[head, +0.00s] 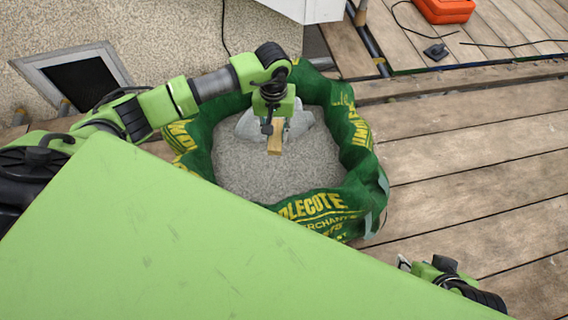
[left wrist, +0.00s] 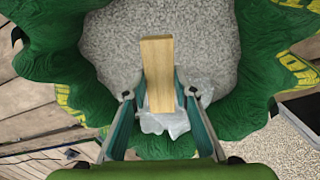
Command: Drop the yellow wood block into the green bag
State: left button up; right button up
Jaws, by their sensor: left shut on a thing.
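The yellow wood block (head: 275,142) is held by my left gripper (head: 274,128) over the open green bag (head: 358,130). In the left wrist view the block (left wrist: 158,70) stands out lengthwise from between the fingertips of my left gripper (left wrist: 159,95), which is shut on it. The bag (left wrist: 50,55) has yellow lettering and is full of grey gravel (head: 245,170). The block appears above the gravel; the exact gap is hard to judge. My right gripper (head: 405,263) is at the lower right, outside the bag, and its jaws are too small to read.
Crumpled pale sheeting (head: 301,122) lies on the gravel near the block. Wooden planks (head: 460,190) surround the bag at right. An orange case (head: 445,10) and black cables are at the top right. A pebbled wall (head: 150,30) with a dark framed opening stands at left.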

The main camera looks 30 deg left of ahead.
pick_arm(q)
jog(key=shift+f, duration=0.1)
jog(key=o, duration=1.2)
notch_tip(320, 180, up, 12)
jog(key=shift+r, duration=0.1)
